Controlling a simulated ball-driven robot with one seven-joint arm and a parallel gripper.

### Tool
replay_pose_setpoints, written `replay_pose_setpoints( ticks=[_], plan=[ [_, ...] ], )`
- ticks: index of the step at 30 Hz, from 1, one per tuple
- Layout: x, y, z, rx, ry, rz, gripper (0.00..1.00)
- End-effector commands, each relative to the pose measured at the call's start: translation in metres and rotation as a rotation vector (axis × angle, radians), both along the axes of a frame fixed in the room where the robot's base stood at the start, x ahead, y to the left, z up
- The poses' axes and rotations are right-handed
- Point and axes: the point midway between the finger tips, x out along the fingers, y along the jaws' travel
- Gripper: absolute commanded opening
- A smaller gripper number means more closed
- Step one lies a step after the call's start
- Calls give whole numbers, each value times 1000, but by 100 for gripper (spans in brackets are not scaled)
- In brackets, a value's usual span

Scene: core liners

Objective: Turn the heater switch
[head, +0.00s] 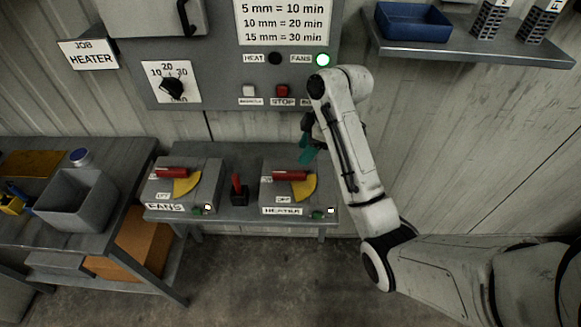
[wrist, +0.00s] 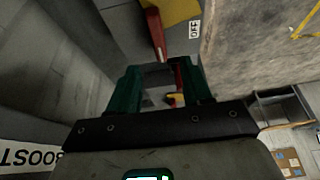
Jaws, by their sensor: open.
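The heater switch is a grey box (head: 270,196) labelled HEATER, with a red lever (head: 290,175) lying roughly level over a yellow quarter plate (head: 304,188). My gripper (head: 308,150), with teal fingers, is just above and behind the lever's right part, apparently apart from it. In the wrist view my gripper (wrist: 158,82) is open, its fingers spread with nothing clearly held. A red lever (wrist: 155,32) and an OFF label show beyond the fingertips there. Another red piece shows between the fingers; I cannot tell what it belongs to.
A similar FANS box (head: 155,194) stands to the left, with a small red-handled upright (head: 237,187) between the boxes. A grey bin (head: 75,200) stands further left.

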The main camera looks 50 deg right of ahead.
Motion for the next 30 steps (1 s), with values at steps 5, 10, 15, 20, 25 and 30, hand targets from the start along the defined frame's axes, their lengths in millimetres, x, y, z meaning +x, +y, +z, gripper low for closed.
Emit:
replay_pose_setpoints(
  ticks=[5,10,15,20,25,30],
  plan=[
    [4,0,-11,-1,-2,9,49],
    [9,5,-31,-2,-3,8,49],
    [15,10,-50,-2,-3,7,49],
    [22,16,-67,0,2,5,49],
    [29,21,-87,-1,0,5,49],
    [32,24,-96,-2,-1,6,49]
  ],
)
